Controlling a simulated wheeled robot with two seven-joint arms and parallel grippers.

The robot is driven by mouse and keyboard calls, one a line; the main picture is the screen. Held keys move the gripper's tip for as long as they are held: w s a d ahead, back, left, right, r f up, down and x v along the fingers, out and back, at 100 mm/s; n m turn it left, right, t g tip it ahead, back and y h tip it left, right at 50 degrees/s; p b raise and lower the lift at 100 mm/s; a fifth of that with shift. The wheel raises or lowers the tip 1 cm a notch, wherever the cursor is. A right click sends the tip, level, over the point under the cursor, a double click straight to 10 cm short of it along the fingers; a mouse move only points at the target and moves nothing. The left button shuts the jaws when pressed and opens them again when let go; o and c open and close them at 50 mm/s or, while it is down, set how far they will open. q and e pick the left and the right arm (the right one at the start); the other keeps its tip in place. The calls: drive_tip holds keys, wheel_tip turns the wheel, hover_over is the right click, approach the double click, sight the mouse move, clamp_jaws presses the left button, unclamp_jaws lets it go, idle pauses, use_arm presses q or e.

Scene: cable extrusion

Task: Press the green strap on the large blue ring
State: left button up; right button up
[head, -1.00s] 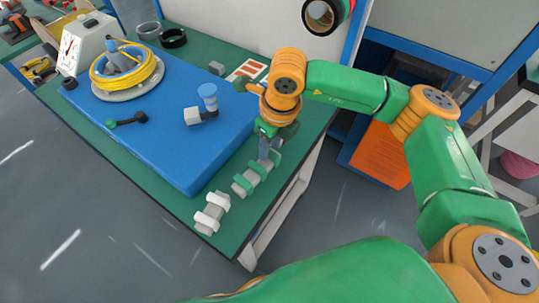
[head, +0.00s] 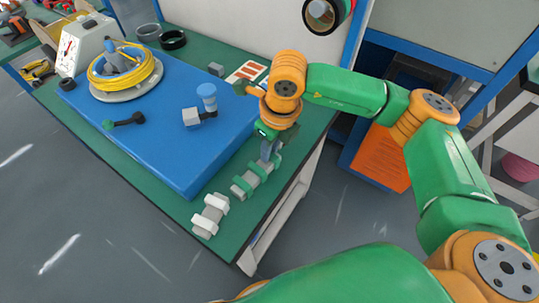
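A grey block with green straps (head: 243,187) lies near the table's right edge. My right gripper (head: 270,155) points down at the far end of this block, beside its far green strap. The fingers are small and partly overlap the strap, so I cannot tell whether they hold it. A yellow cable coil (head: 150,77) lies on a round pale base with blue parts in its middle, on the blue board. I cannot make out a large blue ring clearly. My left gripper is out of view.
A grey block with white straps (head: 206,228) lies nearer on the green table (head: 235,245). The blue board (head: 175,160) carries a small blue-topped fixture (head: 207,95) and a black-and-green handle (head: 125,121). Black and grey rings stand behind. The board's front half is clear.

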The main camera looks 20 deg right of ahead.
clamp_jaws()
wheel_tip(320, 180, up, 8)
drive_tip(key=p, duration=0.5)
